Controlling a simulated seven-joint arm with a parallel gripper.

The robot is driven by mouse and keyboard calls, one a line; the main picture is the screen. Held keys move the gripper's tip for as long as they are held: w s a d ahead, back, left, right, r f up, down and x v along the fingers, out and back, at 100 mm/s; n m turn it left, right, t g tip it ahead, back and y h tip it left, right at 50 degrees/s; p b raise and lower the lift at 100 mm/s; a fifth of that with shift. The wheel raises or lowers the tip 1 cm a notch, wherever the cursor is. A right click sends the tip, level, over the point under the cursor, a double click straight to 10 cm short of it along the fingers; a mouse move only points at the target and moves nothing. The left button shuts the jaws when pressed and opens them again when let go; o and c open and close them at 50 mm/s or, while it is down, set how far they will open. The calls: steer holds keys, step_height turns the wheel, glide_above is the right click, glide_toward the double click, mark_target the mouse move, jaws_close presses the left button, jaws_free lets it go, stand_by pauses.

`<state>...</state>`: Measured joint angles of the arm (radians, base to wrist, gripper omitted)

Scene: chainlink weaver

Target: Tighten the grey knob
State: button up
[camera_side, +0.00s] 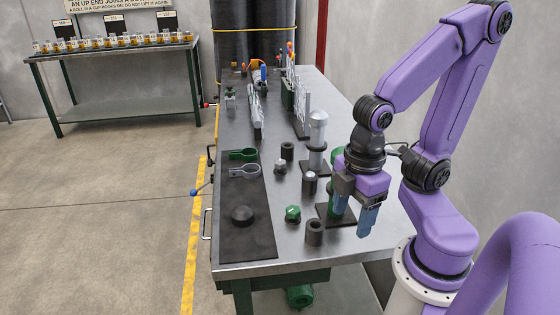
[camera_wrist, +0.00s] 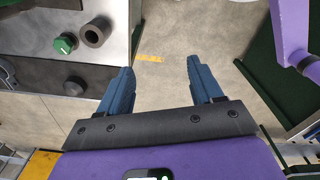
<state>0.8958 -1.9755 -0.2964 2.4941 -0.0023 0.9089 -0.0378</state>
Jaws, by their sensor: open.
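A green knob (camera_side: 293,213) stands nearer the front and also shows in the wrist view (camera_wrist: 65,43). My gripper (camera_side: 366,218) hangs fingers down at the table's right side, clear of the grey knob. In the wrist view its blue fingers (camera_wrist: 160,80) are wide apart with nothing between them. I cannot make out the grey knob in the wrist view.
A dark mat (camera_side: 250,250) along the left holds a black round piece (camera_side: 242,215) and two clamp-like rings. A dark hollow cylinder (camera_side: 314,232) stands near the front. Tall posts (camera_side: 317,135) and racks crowd the middle and back. Floor lies below the fingers in the wrist view.

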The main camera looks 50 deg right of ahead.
steer(key=w+n+t, duration=0.1)
steer(key=w+n, duration=0.3)
steer(key=w, duration=0.5)
steer(key=n+t+h, duration=0.2)
steer(key=n+h, duration=0.1)
steer(key=n, duration=1)
glide_above(280, 161)
steer(key=s+a, duration=0.4)
steer(key=s, duration=0.2)
steer(key=shift+t, duration=0.3)
steer(key=x, duration=1.7)
steer(key=c, duration=1)
